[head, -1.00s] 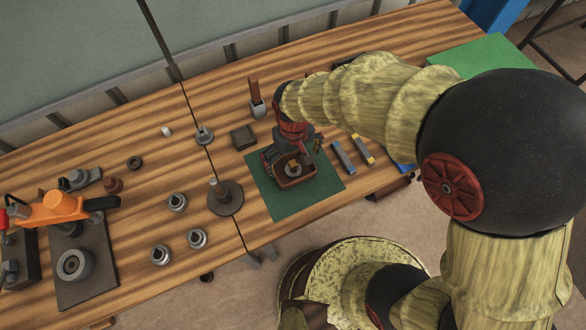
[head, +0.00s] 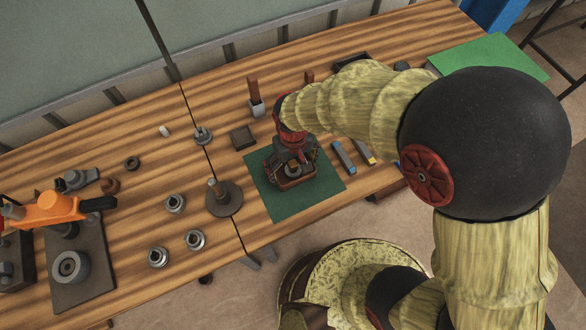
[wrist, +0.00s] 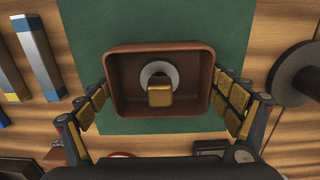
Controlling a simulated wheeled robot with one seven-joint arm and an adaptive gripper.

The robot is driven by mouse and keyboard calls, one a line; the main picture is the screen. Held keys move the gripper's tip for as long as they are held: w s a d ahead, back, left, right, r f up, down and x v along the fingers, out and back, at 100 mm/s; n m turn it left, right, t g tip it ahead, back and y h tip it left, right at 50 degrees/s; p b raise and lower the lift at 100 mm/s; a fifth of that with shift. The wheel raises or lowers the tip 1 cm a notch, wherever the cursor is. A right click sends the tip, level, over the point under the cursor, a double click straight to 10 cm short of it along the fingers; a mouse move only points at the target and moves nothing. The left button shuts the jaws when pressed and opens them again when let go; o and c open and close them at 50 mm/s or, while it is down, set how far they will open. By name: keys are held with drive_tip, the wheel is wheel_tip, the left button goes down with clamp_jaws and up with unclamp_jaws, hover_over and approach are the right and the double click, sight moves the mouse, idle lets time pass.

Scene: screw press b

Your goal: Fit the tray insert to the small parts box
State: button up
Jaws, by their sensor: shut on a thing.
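A reddish-brown open-topped box (head: 293,181), which may be the small parts box or its insert, is over the green mat. In the wrist view the box (wrist: 205,85) is seen from above. A pale round disc (wrist: 158,69) and a gold-coloured block (wrist: 160,96) show inside it. My gripper (wrist: 160,92) has its fingers along the two short sides of the box and is shut on it. I cannot tell whether the box touches the mat. I cannot tell for certain which thing is the tray insert; a dark square piece (head: 243,137) lies left of the mat.
The green mat (head: 275,206) has free room around the box. A round-based spindle (head: 224,198) stands to the left, and blue and yellow bars (head: 343,156) lie to the right. A dark open box (head: 352,62) and a grey holder (head: 257,108) stand further back.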

drive_tip(key=shift+c, duration=1.2)
drive_tip(key=shift+r+p, duration=0.35)
drive_tip(key=shift+r, duration=0.55)
drive_tip(key=s+d+r+p, duration=0.4)
drive_tip(key=s+d+r, duration=0.3)
drive_tip(key=s+r, duration=0.4)
drive_tip(key=shift+s+d+r, duration=0.15)
drive_tip(key=shift+s, duration=0.3)
drive_tip(key=o, duration=0.6)
drive_tip(key=c, duration=0.5)
